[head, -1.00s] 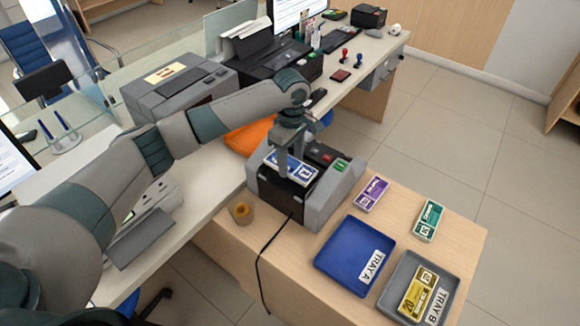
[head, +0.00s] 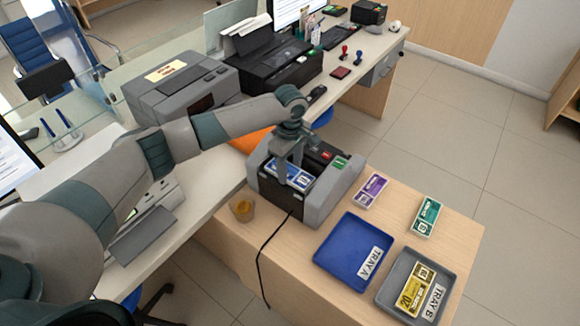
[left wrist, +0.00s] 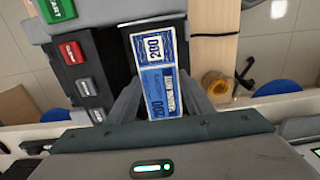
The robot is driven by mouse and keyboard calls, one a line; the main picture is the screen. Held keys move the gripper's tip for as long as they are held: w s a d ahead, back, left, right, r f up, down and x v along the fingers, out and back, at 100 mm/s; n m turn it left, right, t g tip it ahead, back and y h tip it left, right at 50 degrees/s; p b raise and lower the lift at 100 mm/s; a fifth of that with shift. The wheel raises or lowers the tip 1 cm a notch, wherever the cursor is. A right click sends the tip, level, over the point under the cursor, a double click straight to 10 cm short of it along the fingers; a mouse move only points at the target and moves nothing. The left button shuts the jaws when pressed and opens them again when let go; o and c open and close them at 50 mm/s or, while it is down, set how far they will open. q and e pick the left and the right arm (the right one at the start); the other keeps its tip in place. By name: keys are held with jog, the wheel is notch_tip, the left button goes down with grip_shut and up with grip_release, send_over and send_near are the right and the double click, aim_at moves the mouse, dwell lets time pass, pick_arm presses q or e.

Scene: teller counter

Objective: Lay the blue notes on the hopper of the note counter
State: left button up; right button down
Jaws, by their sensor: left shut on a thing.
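The blue notes (head: 289,173) lie flat in the top recess of the grey and black note counter (head: 326,200). My left gripper (head: 291,172) reaches down from above and is shut on the notes' sides. In the left wrist view the blue notes (left wrist: 155,72), marked 200, sit between my two fingers (left wrist: 158,98) over the counter's dark hopper (left wrist: 113,52). Whether they touch the hopper floor I cannot tell. My right gripper is not in view.
Purple notes (head: 371,189) and green notes (head: 426,217) lie on the wooden table right of the counter. Blue tray A (head: 340,255) is empty; grey tray B (head: 396,285) holds yellow notes (head: 415,290). A tape roll (head: 242,208) and a black cable (head: 262,255) are at the left edge.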

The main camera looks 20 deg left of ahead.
aim_at(290, 173)
pick_arm(q)
jog(key=o, duration=1)
jog(key=shift+f, duration=0.15)
jog(key=shift+o, duration=0.2)
jog(key=shift+r, duration=0.8)
notch_tip(290, 173, up, 11)
jog(key=b, duration=0.3)
jog(key=shift+f, duration=0.15)
